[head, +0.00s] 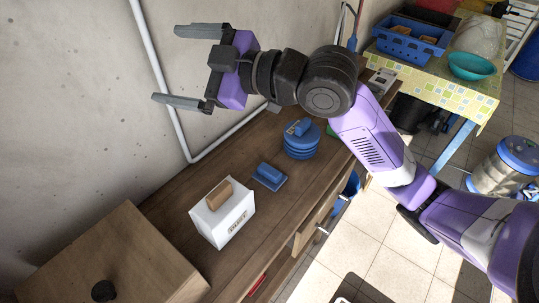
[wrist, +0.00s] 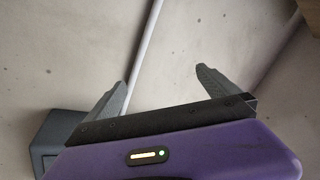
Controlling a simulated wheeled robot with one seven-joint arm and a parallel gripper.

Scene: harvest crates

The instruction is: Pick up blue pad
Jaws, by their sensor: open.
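A blue pad (head: 269,177) with a raised block on top lies on the wooden counter (head: 185,185) in the head view, between a white box and a round blue stack. My gripper (head: 167,65) is open and empty, held high at the upper left in front of the wall, well apart from the pad. In the wrist view my gripper (wrist: 169,63) shows both fingers spread against the bare wall. The pad is not in the wrist view.
A white box (head: 221,221) with a brown block (head: 219,194) on top stands left of the pad. A ribbed blue round container (head: 301,147) stands right of it, with small items on top. A wooden box (head: 110,265) is at lower left. A pipe (head: 165,80) runs along the wall.

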